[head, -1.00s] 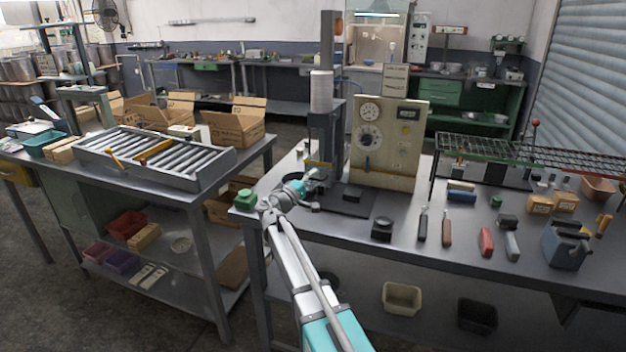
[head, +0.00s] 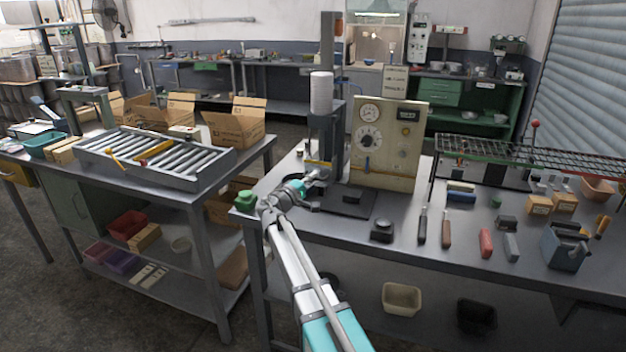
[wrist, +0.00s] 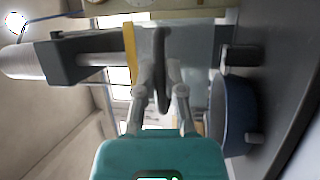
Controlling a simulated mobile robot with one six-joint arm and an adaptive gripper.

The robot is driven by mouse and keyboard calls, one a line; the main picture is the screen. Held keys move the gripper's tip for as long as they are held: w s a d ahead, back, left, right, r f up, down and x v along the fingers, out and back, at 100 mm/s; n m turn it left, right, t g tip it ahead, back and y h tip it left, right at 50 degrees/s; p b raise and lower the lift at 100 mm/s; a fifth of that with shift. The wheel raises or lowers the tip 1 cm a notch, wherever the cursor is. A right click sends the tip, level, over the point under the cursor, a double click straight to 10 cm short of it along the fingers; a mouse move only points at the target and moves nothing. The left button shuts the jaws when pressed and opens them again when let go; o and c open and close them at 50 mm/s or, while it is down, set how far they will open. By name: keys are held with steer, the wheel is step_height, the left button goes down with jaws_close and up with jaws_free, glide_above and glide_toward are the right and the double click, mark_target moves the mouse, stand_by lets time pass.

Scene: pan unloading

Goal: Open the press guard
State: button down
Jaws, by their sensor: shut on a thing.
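The press (head: 328,125) stands on the bench, a dark column with a white cylinder at its head. The yellow-edged press guard (head: 318,164) is low on the press's front; its yellow edge strip (wrist: 130,55) also shows in the wrist view. My gripper (head: 314,183) is at the guard, low on the press's left side. In the wrist view my gripper (wrist: 160,85) has its two fingers on either side of a grey upright handle (wrist: 161,55), shut on it. The handle is next to the yellow strip. The guard looks closed or nearly so, though my gripper partly hides it.
A gauge panel (head: 388,145) stands right of the press. A green button box (head: 245,200) is at the bench's left corner. A blue round thing (wrist: 238,112) is close on the right in the wrist view. A black block (head: 381,230) sits on the front bench.

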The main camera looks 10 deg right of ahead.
steer(key=shift+r+p, duration=4.2)
steer(key=shift+r, duration=0.35)
steer(key=c, duration=0.7)
jaws_free()
steer(key=shift+f, duration=0.1)
steer(key=shift+f, duration=0.2)
